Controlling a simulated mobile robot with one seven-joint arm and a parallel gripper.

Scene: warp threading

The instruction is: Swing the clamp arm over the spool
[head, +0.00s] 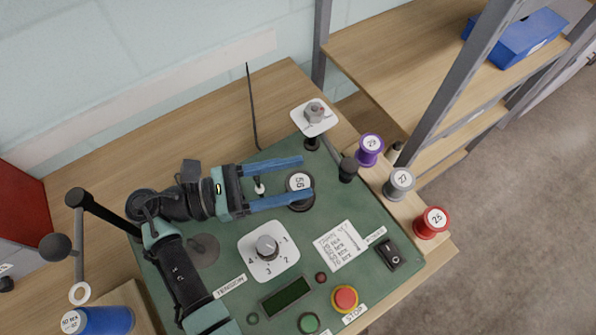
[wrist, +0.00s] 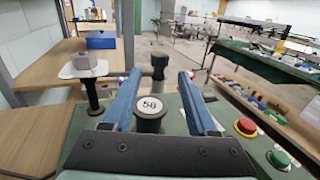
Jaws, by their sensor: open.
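A black spool with a round white label reading 56 (head: 297,181) stands on the green panel; it also shows in the wrist view (wrist: 149,111). My gripper (head: 307,176) is open, its two blue fingers spread on either side of the spool in both views. I cannot tell whether they touch it. A grey rod with an upright black knob (head: 347,170), apparently the clamp arm, lies beyond the fingertips, to the right of the spool. The knob stands behind the spool in the wrist view (wrist: 159,67). The rod's far end is near a black post (head: 312,144).
A white plate with a grey block (head: 314,113) tops the post. A thin black rod (head: 252,105) rises behind my gripper. Purple (head: 369,150), grey (head: 399,184) and red (head: 431,223) spools line the right ledge. A dial (head: 267,247) and red stop button (head: 344,298) are nearer.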

